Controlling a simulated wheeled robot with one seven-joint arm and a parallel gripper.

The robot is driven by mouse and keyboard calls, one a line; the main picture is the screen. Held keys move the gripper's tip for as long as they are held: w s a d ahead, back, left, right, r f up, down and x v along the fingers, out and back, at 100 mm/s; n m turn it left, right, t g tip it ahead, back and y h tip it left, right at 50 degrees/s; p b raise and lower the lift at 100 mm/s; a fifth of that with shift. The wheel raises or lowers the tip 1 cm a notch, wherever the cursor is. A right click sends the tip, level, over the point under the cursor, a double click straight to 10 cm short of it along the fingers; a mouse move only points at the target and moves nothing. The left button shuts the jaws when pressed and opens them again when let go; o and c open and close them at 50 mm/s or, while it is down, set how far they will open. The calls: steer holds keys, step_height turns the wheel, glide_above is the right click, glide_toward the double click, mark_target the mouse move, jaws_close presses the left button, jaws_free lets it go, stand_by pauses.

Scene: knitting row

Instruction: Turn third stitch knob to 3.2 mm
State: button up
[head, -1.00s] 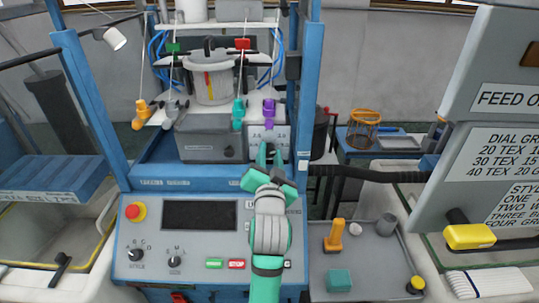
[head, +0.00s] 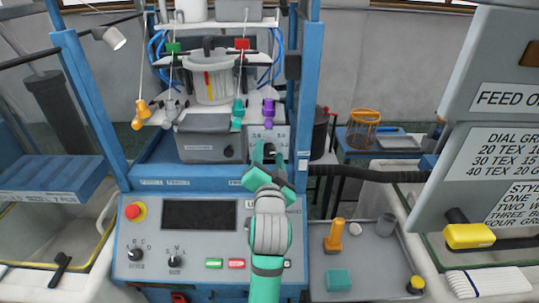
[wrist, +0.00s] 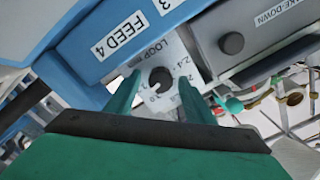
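The stitch knob is a round dark knob (wrist: 160,80) on a white plate marked LOOP (wrist: 178,58), with small numbers around it; a 2.4 is readable. I cannot make out which number the knob points to. In the head view the plate (head: 283,133) is on the machine's upper front, with the knob partly hidden behind my gripper. My green gripper (wrist: 160,98) is open, with one finger on each side of the knob. I cannot tell whether the fingers touch it. My gripper also shows in the head view (head: 269,152).
A FEED 4 label (wrist: 110,38) is on the blue beam beside the plate. A grey TAKE-DOWN box with another dark knob (wrist: 231,43) adjoins it. The console below carries a red stop button (head: 135,211), a dark screen (head: 199,215) and two selector knobs. Yarn guides hang above.

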steer(key=s, duration=1)
steer(key=shift+s, duration=0.4)
steer(key=s+f+n+t, duration=0.1)
steer(key=s+f+n, duration=0.2)
steer(key=s+f, duration=0.55)
steer(key=s+f+n+t, duration=0.15)
steer(key=s+f, duration=0.35)
steer(key=f, duration=0.7)
steer(key=s+f+n+g, duration=0.2)
steer(key=s+f, duration=0.2)
steer(key=s, duration=0.8)
steer(key=s+f+n+g, duration=0.1)
steer(key=s+f+g, duration=0.2)
steer(key=s, duration=1)
step_height(320, 180, down, 2)
steer(key=shift+f+n, duration=0.1)
steer(key=shift+n, duration=0.25)
steer(key=shift+s, duration=0.1)
steer(key=shift+c, duration=0.3)
